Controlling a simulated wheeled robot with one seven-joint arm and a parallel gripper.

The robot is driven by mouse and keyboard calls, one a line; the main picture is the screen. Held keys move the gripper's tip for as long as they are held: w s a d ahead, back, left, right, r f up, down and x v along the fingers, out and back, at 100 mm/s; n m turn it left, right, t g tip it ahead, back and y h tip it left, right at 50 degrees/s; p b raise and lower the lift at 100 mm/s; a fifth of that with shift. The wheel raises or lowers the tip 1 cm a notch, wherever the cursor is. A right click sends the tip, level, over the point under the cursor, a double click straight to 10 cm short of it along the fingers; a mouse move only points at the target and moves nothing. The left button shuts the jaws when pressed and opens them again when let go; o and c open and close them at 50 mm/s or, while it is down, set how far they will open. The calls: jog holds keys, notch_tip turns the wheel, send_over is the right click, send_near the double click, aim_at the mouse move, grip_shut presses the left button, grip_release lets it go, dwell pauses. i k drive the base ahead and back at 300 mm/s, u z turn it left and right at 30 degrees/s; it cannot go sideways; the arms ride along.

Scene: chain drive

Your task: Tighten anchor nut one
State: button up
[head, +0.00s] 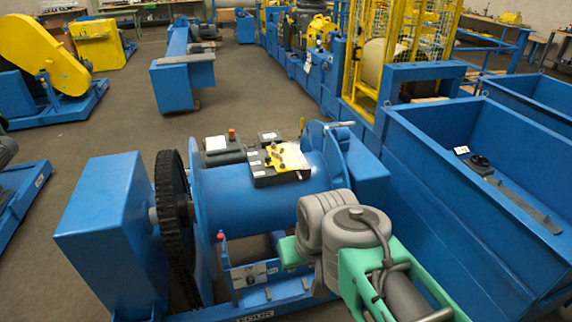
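No anchor nut can be made out for certain. A blue winch-like machine (265,195) with a drum and a large dark toothed wheel (172,225) stands in front of me. Its base frame (268,298) sits low, partly hidden by my arm. A small panel (255,273) with dark fittings shows on the frame; they are too small to identify. My grey and green arm (345,232) reaches in from the lower right, in front of the machine's right end. My gripper is hidden or outside the picture.
A dark box with a yellow plate (285,157) sits on the drum. A blue bin (440,160) at right holds a dark part (480,164). A yellow mesh cage (405,40) stands behind. A yellow-guarded machine (45,55) is at far left. Open floor (120,125) lies between.

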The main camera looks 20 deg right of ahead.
aim_at(276, 155)
jog(key=z, duration=0.6)
jog(key=i, duration=1.6)
jog(key=u, duration=0.6)
